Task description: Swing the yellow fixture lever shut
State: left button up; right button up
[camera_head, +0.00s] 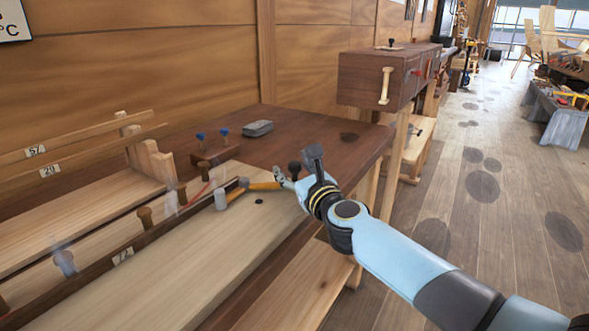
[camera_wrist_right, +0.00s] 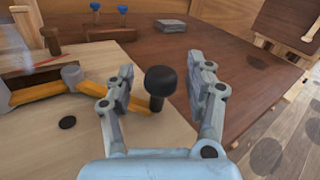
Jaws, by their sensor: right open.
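The yellow fixture lever (camera_head: 264,185) lies over the pale plank on the bench, running from a grey pivot post (camera_head: 243,182) toward the right. It also shows in the right wrist view (camera_wrist_right: 96,84), partly hidden by my left-hand finger there. A black knob (camera_wrist_right: 161,80) on a dark stem stands at its outer end; the knob shows in the head view too (camera_head: 294,167). My right gripper (camera_head: 296,182) is at this end. In the wrist view its open fingers (camera_wrist_right: 163,88) stand on either side of the knob, with gaps visible. My left gripper is out of view.
A grey cylinder (camera_head: 220,199) stands beside the lever, and a small black disc (camera_head: 259,201) lies on the plank. Blue-topped pegs (camera_head: 224,135) and a grey block (camera_head: 258,128) stand farther back. The dark bench top (camera_head: 305,135) is mostly clear on the right.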

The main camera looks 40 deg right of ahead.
grip_shut()
